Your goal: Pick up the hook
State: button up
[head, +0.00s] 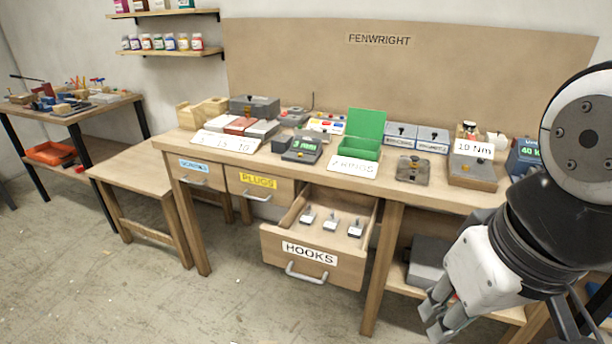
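Three small hooks lie in the open drawer labelled HOOKS (310,252): a left hook (308,218), a middle hook (331,223) and a right hook (356,229). Each looks like a pale block with a dark part on top; finer detail is too small to tell. The drawer is pulled out from under the workbench. My gripper (436,318) is at the lower right, lower in the picture than the hooks and well apart from them. Its fingers point down and left, and I see nothing held. The finger gap is too small to judge.
The workbench (400,196) carries a green open box (362,135), grey boxes and labelled blocks. The PLUGS drawer (258,186) beside it is shut. A lower shelf holds a grey box (427,260). A small table (140,170) stands left. The floor in front is clear.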

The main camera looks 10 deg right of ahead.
aim_at(332, 223)
jog(key=i+j+u, duration=0.1)
jog(key=i+u, duration=0.2)
jog(key=i, duration=0.3)
jog(key=i+u, duration=0.3)
jog(key=i, duration=0.25)
